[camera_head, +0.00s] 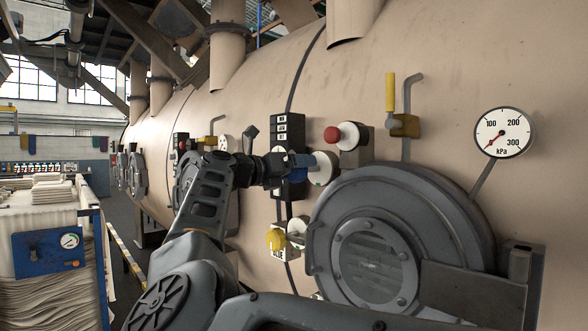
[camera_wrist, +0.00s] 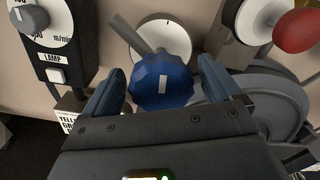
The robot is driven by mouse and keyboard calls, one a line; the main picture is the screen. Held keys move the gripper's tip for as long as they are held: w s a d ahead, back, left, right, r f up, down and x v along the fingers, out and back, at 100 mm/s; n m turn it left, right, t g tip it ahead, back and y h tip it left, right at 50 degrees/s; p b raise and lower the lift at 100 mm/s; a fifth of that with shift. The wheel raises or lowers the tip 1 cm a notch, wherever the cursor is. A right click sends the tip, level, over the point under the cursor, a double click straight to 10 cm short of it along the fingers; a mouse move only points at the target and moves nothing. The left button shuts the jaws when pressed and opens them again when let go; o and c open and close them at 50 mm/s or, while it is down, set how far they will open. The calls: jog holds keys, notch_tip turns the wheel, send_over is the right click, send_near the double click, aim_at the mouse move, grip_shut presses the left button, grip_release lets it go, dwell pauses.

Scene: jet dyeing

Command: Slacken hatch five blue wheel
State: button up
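The blue wheel (camera_wrist: 160,82) is a faceted knob with a short white mark on its face, in front of a white round dial (camera_wrist: 168,38). My gripper (camera_wrist: 160,76) is open, with one finger on each side of the wheel and a narrow gap showing at both sides. In the head view my gripper (camera_head: 284,166) reaches the vessel wall left of the round grey hatch (camera_head: 372,262). The white dial (camera_head: 323,169) shows there just right of the blue part, and the wheel is mostly hidden by the gripper. No hatch number is readable.
A black control panel (camera_head: 290,135) is behind my gripper. A yellow knob (camera_head: 276,239) is below. A fabric cart (camera_head: 50,230) stands left.

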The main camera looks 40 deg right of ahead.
jog(key=c, duration=0.9)
jog(key=shift+f+m+b, duration=0.25)
jog(key=shift+m+b, duration=0.25)
jog(key=shift+b, duration=0.65)
jog(key=shift+r+m+b, duration=0.25)
jog(key=shift+m+b, duration=0.15)
jog(key=shift+b, duration=0.05)
jog(key=o, duration=1)
jog(key=shift+c, duration=0.2)
jog(key=shift+a, duration=0.1)
jog(key=a+b, duration=0.1)
jog(key=a, duration=0.6)
jog(key=shift+s+a+b, duration=0.15)
jog(key=shift+a+b, duration=0.15)
jog(key=shift+a, duration=0.05)
